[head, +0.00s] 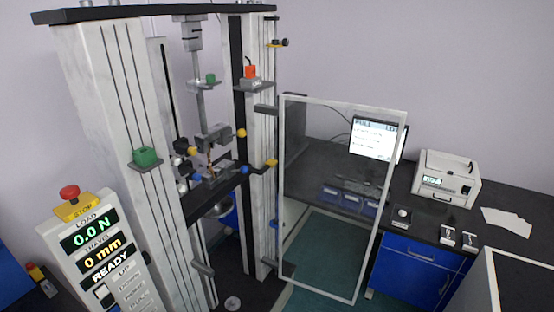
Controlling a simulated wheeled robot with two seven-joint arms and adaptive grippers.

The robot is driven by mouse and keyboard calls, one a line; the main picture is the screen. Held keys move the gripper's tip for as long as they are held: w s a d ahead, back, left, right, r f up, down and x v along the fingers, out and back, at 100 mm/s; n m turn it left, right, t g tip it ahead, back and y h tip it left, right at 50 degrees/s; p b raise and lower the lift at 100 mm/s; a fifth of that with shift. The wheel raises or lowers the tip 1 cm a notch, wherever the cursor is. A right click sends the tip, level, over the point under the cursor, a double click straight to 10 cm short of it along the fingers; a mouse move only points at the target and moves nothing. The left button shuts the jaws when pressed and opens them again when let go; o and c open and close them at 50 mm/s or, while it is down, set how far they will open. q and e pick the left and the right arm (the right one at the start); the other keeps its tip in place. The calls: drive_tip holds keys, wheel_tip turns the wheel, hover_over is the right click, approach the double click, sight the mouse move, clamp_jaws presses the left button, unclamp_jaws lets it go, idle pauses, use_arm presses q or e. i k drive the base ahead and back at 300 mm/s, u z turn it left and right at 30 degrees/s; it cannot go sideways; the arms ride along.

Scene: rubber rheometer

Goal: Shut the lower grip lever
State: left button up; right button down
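The tensile testing frame (95,110) stands at the left with its upper grip (214,136) above its lower grip (216,179). A thin orange piece (210,164) shows between the grips. A blue-knobbed lever (243,170) sticks out to the right of the lower grip; whether it is open or shut is too small to tell. A yellow knob (241,132) sits right of the upper grip, and dark knobs lie on the left side. Neither of my grippers is in view.
A clear framed door (283,200) stands swung out right of the frame. A control panel (95,245) with a red stop button (69,192) stands at front left. Behind are a dark bench (325,160), a screen (373,138), a white instrument (446,177) and blue drawers (415,275).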

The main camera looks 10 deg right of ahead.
sight(244, 169)
drive_tip(key=u, duration=0.05)
drive_tip(key=i, duration=1.05)
drive_tip(key=u, duration=0.6)
